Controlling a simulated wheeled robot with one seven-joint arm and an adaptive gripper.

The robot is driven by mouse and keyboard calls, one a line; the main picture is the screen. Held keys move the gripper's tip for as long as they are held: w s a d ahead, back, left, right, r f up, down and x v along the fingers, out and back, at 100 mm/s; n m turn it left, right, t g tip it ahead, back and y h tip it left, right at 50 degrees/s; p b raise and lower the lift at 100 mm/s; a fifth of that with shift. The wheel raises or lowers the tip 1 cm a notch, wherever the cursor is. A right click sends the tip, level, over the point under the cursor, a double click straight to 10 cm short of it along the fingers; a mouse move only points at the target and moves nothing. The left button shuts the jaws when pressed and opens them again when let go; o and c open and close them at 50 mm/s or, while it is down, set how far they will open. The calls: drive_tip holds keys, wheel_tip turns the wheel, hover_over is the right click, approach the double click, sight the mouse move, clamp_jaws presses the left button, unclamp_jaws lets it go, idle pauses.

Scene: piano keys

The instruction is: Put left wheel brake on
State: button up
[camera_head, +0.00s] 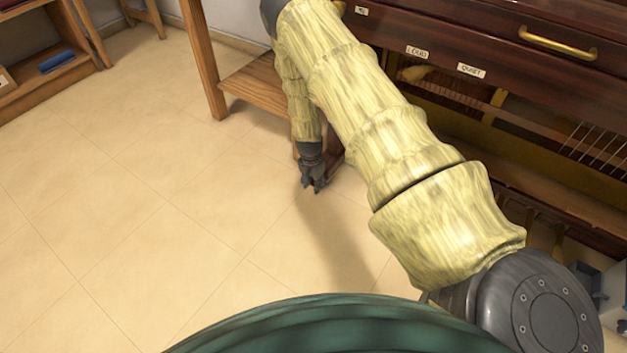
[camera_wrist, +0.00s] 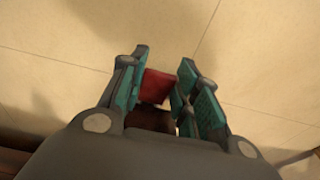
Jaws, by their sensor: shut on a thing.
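My gripper (camera_head: 314,187) hangs low near the floor, at the lower left end of the piano (camera_head: 500,190). In the wrist view, a red piece (camera_wrist: 158,86) sits between the two fingers of my gripper (camera_wrist: 160,92), and my gripper is shut on it. It looks like the red brake tab of the left wheel. A dark brown part shows just below the red piece in the wrist view. The wheel itself is hidden behind my arm and gripper in the head view.
The tiled floor (camera_head: 150,230) is clear to the left of my gripper. A wooden bench (camera_head: 255,88) stands behind my arm. A wooden shelf (camera_head: 45,75) with a blue item (camera_head: 57,61) is at the far left. The piano front has a brass handle (camera_head: 558,45).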

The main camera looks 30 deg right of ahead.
drive_tip(key=shift+s+a+f+t+h+p, duration=0.15)
drive_tip(key=shift+f+t+h+p, duration=0.15)
drive_tip(key=shift+h+p, duration=0.3)
drive_tip(key=shift+a+f+t+h+p, duration=0.2)
drive_tip(key=shift+f+h+p, duration=0.15)
drive_tip(key=shift+h+p, duration=0.25)
drive_tip(key=shift+f+t+h+b, duration=0.35)
drive_tip(key=shift+f+h, duration=0.2)
drive_tip(key=shift+h, duration=0.25)
drive_tip(key=shift+f+h+b, duration=0.2)
drive_tip(key=shift+h+b, duration=0.15)
drive_tip(key=shift+h, duration=0.05)
drive_tip(key=shift+t, duration=0.35)
drive_tip(key=o, duration=1)
drive_tip(key=v, duration=1.2)
drive_tip(key=shift+a+f, duration=0.2)
drive_tip(key=shift+a, duration=0.05)
